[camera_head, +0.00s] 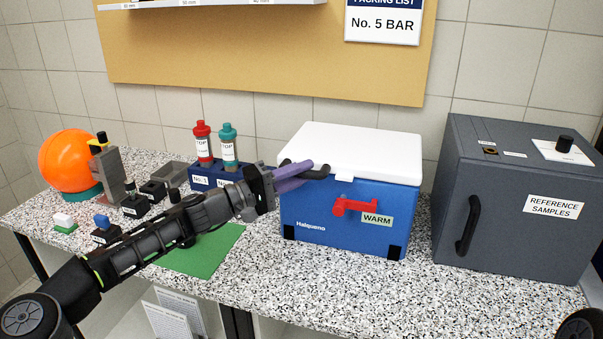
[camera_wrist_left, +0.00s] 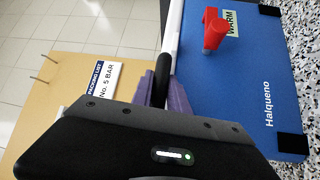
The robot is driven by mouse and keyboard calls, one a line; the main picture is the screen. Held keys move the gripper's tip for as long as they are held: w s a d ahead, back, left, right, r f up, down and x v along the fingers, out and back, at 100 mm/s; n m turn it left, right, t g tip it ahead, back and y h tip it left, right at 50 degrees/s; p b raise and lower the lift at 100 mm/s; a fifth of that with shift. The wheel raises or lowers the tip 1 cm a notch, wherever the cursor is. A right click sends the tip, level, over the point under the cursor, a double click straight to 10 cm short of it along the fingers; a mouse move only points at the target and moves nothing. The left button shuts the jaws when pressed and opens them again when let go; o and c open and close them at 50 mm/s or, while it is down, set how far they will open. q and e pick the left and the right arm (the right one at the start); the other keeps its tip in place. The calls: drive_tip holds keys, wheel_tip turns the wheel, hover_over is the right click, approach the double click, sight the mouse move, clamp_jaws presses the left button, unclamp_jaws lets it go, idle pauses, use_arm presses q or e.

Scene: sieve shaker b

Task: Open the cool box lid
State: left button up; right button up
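The cool box (camera_head: 335,217) is blue with a white lid (camera_head: 355,147), which lies closed on top. A red latch (camera_head: 353,206) is on its front, also seen in the left wrist view (camera_wrist_left: 215,32), beside a WARM label. A black handle (camera_head: 318,173) shows at the left end of the box. My left gripper (camera_head: 307,168) has purple fingers at this handle. In the left wrist view the handle bar (camera_wrist_left: 168,50) runs between the fingers, which appear to close on it from both sides. My right gripper is not in view.
A grey REFERENCE SAMPLES cabinet (camera_head: 510,215) stands right of the box. Left are a blue bottle rack (camera_head: 207,180), a green mat (camera_head: 200,255), small blocks and an orange ball (camera_head: 68,160). The speckled worktop (camera_head: 340,290) is clear in front of the box.

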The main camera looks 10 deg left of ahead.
use_arm(q)
clamp_jaws()
idle(0.9)
